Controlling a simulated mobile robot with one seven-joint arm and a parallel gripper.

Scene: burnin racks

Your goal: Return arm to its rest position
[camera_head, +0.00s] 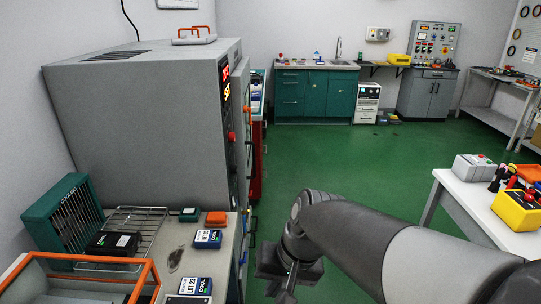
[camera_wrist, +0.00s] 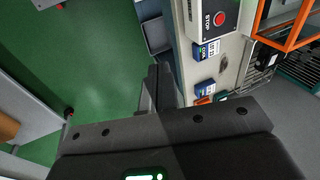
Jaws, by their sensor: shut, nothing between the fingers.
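My arm (camera_head: 400,255) reaches in from the lower right of the head view and bends down at its far end. My gripper (camera_head: 287,290) hangs over the green floor, just right of the bench with the grey oven. In the wrist view my gripper (camera_wrist: 158,88) has its dark fingers together, with nothing between them. It is apart from the bench edge, which runs along the right of that view.
The large grey oven (camera_head: 150,110) stands at left. The bench (camera_head: 222,262) in front holds a wire rack (camera_head: 135,222), blue-labelled boxes (camera_head: 208,238) and an orange-framed bin (camera_head: 150,272). A white table (camera_head: 470,200) stands at right. Green floor (camera_head: 350,165) is clear between.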

